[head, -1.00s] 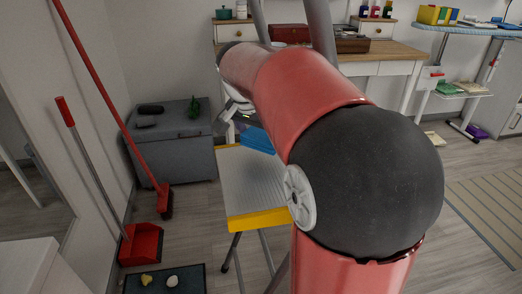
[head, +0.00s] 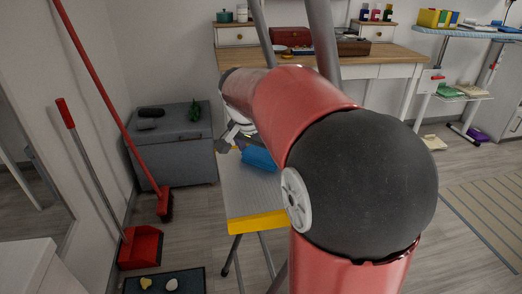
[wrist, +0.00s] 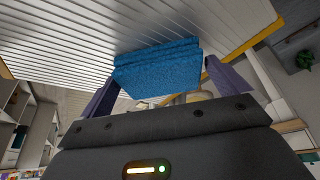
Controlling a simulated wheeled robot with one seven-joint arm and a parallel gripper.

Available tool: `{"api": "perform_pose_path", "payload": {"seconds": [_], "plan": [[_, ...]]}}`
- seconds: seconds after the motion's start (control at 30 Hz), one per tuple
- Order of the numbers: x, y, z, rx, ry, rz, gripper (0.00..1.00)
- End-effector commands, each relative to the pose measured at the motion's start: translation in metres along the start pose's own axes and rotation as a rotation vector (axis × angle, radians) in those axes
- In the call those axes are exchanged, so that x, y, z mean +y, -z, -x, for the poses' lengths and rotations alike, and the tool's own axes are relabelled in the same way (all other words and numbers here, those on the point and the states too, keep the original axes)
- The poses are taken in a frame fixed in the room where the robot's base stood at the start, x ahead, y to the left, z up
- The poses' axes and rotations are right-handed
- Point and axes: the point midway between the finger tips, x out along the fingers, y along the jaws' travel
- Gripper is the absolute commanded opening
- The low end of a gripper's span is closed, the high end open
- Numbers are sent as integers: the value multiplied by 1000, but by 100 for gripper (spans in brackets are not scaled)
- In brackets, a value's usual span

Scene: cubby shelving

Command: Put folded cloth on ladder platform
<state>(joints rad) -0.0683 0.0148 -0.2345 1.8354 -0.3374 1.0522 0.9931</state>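The blue folded cloth (head: 260,158) shows over the ribbed grey ladder platform (head: 245,190), toward its far end and partly behind my arm. In the wrist view the cloth (wrist: 157,70) lies against the platform's pale ribbed surface (wrist: 60,45). My gripper (wrist: 163,80) has its two dark fingers spread wide, one on each side of the cloth, with a thin gap at the right finger. In the head view the gripper is just behind the cloth, largely hidden by my arm. Whether the whole underside of the cloth touches the platform is not clear.
The platform has a yellow front edge (head: 257,222). A grey storage box (head: 172,150) stands left of the ladder. A red broom (head: 110,105) and red dustpan (head: 140,247) lean near the left wall. A wooden desk (head: 375,62) stands behind, and ladder rails rise before it.

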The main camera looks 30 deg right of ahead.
Motion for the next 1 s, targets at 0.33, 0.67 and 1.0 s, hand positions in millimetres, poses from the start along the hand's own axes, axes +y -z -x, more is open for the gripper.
{"api": "perform_pose_path", "payload": {"seconds": [0.33,0.67,1.0], "plan": [[-1,2,33,3,4,0,100],[0,2,101,2,2,0,100],[1,1,124,-1,1,3,100]]}}
